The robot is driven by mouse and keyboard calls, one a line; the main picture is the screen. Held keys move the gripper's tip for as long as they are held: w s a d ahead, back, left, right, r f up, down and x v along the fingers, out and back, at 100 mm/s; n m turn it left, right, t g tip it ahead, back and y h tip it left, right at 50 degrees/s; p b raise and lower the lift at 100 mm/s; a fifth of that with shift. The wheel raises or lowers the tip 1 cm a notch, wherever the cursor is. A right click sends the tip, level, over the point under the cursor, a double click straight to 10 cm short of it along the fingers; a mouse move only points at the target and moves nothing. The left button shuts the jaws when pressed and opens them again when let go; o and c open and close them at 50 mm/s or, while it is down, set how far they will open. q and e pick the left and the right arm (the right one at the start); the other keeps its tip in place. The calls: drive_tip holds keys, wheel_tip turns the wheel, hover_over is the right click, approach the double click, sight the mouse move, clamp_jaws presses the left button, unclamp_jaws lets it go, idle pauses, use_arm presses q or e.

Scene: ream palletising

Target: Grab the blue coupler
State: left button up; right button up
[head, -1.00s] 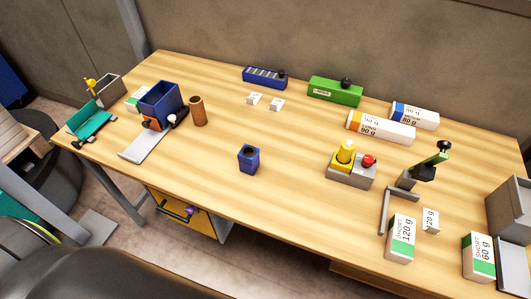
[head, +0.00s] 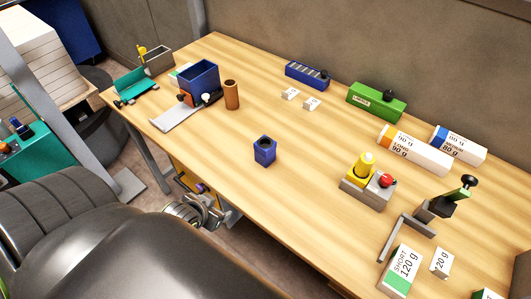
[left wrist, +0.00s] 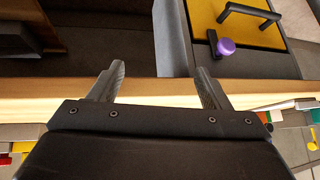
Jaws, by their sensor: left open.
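The blue coupler (head: 265,151), a small upright blue block with a dark round hole in its top, stands alone near the front middle of the table. My left gripper (head: 203,210) is low in front of the table's front edge, left of and below the coupler in the head view, and apart from it. In the left wrist view its two fingers (left wrist: 160,85) are spread and empty, with the table edge across behind them. The coupler cannot be made out in the left wrist view. My right gripper is not in view.
A blue bin (head: 199,80) and brown cylinder (head: 232,95) stand left; a grey base with a yellow piece (head: 363,168) stands right. Table around the coupler is clear.

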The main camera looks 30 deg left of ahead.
use_arm(q)
wheel_tip(320, 180, up, 6)
drive_tip(key=w+t, duration=0.1)
drive_tip(key=t, duration=0.1)
drive_tip(key=m+t+h, duration=0.2)
drive_tip(key=t+h, duration=0.1)
drive_tip(key=t, duration=0.1)
approach(259, 150)
drive_tip(key=x, duration=0.4)
drive_tip(key=b+x, duration=0.1)
drive_tip(key=x, duration=0.1)
drive_tip(key=shift+w+a+r, duration=0.15)
drive_tip(key=shift+w+a, duration=0.15)
drive_tip(key=shift+d+p+x, duration=0.15)
drive_tip(key=shift+x, duration=0.9)
drive_tip(key=shift+d+p+x, duration=0.2)
drive_tip(key=shift+x, duration=0.85)
drive_tip(key=shift+d+p+x, duration=0.15)
drive_tip(key=shift+x, duration=0.95)
drive_tip(key=shift+s, duration=0.1)
drive_tip(key=c, duration=1.1)
